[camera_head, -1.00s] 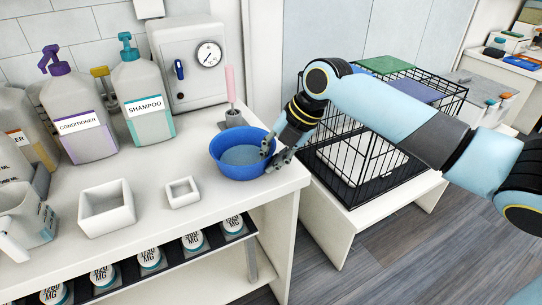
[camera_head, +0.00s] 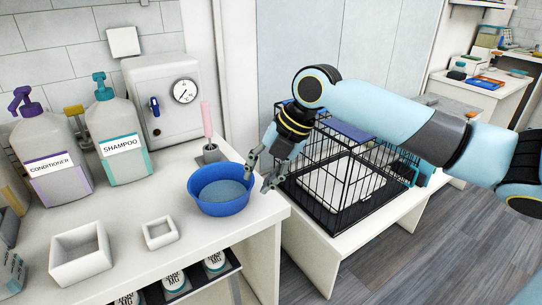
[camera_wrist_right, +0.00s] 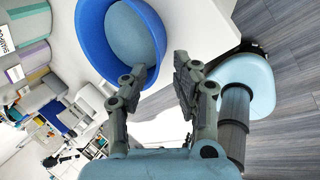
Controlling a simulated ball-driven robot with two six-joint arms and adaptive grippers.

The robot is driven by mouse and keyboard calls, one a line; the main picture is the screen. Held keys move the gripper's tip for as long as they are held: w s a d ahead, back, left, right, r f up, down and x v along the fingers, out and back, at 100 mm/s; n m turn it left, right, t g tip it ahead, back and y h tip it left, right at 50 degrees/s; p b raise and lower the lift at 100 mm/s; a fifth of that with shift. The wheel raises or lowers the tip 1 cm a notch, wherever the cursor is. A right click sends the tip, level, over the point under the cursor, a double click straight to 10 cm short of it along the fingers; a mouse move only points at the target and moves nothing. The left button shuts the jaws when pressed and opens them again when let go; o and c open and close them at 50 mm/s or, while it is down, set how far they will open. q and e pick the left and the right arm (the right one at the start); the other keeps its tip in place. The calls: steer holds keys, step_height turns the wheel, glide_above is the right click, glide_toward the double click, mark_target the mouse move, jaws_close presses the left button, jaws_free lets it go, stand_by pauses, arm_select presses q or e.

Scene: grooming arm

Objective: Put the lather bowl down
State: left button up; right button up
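The blue lather bowl (camera_head: 221,204) stands upright on the white counter, near its right end. A paler grey-blue surface shows inside it. In the right wrist view the bowl (camera_wrist_right: 90,70) fills the upper left. My right gripper (camera_head: 260,174) is just right of the bowl's rim, with its fingers spread apart. The right wrist view shows the same open gripper (camera_wrist_right: 158,68) with nothing between the fingertips. One finger overlaps the bowl's edge in that view; I cannot tell whether it touches. My left gripper is out of view.
The white counter (camera_head: 195,245) holds a shampoo bottle (camera_head: 118,140), a conditioner bottle (camera_head: 55,155), two small white square trays (camera_head: 80,255) and a pink-handled tool (camera_head: 207,120) behind the bowl. A black wire cage (camera_head: 345,190) stands right of the counter, below my right arm.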

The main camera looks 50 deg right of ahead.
steer(key=v, duration=0.6)
steer(key=shift+r+p, duration=0.25)
steer(key=shift+p, duration=0.05)
steer(key=shift+s, duration=0.1)
steer(key=s+a+f+m+g+h, duration=0.1)
steer(key=s+a+f+m+h, duration=0.3)
steer(key=s+m, duration=0.65)
steer(key=s+a+f+m, duration=0.2)
steer(key=s+a+m, duration=0.45)
steer(key=m, duration=0.65)
step_height(320, 180, down, 31)
steer(key=s+d+g+b, duration=0.1)
steer(key=s+d+b, duration=0.2)
steer(key=b, duration=0.1)
steer(key=s+d+f+g+b, duration=0.1)
steer(key=s+f+b, duration=0.2)
steer(key=s+f, duration=1.5)
steer(key=shift+f+g, duration=0.3)
steer(key=shift+f, duration=0.15)
